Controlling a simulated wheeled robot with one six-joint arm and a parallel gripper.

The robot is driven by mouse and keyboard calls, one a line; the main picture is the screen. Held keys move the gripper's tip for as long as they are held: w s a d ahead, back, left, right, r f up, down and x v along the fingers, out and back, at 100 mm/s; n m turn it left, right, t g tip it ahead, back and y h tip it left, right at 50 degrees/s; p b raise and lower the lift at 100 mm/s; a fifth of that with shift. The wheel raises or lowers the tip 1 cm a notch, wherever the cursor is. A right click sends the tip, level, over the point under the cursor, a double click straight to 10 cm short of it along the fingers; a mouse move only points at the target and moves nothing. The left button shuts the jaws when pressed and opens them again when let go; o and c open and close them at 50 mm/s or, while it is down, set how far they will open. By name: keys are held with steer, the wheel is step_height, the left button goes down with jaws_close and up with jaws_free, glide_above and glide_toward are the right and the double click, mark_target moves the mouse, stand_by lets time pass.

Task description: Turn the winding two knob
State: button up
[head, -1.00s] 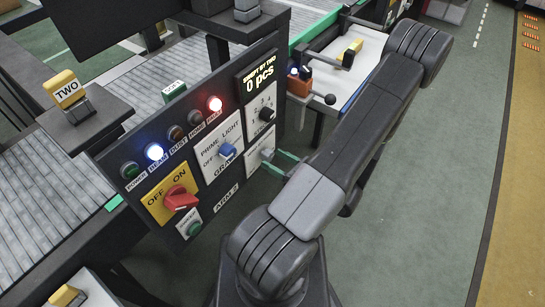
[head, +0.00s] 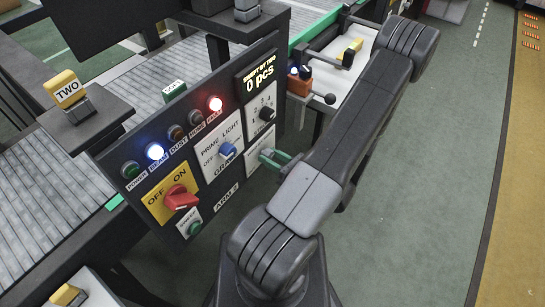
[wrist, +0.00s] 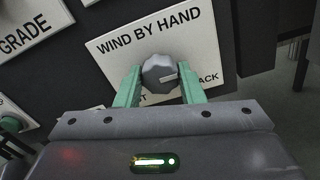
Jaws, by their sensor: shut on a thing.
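The winding knob is a round grey knob (wrist: 159,73) on a white plate (wrist: 150,45) marked WIND BY HAND. Its pale pointer mark faces right, towards a label ending in "ACK"; the lower labels are partly hidden by the fingers. My gripper (wrist: 160,88) has one green finger on each side of the knob and is shut on it. In the head view my gripper (head: 273,158) is at the lower right of the panel, and the knob is mostly hidden there.
The dark panel (head: 236,92) also carries a blue GRADE knob (head: 227,150), a black numbered knob (head: 267,114), a red OFF/ON switch (head: 181,197) and lit lamps (head: 215,104). An orange block with a lever (head: 300,82) stands beyond the panel. Green floor (head: 420,200) is clear on the right.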

steer(key=shift+m, duration=0.3)
steer(key=m+p, duration=0.1)
steer(key=m, duration=0.2)
steer(key=shift+r+m+p, duration=0.1)
steer(key=shift+m+p, duration=0.2)
steer(key=shift+m, duration=0.1)
steer(key=m+p, duration=0.2)
steer(key=m, duration=0.3)
steer(key=m+p, duration=0.1)
steer(key=m, duration=0.4)
steer(key=shift+m+p, duration=0.3)
steer(key=shift+m, duration=0.1)
steer(key=shift+m+p, duration=0.55)
steer(key=shift+m, duration=1.75)
steer(key=o, duration=1)
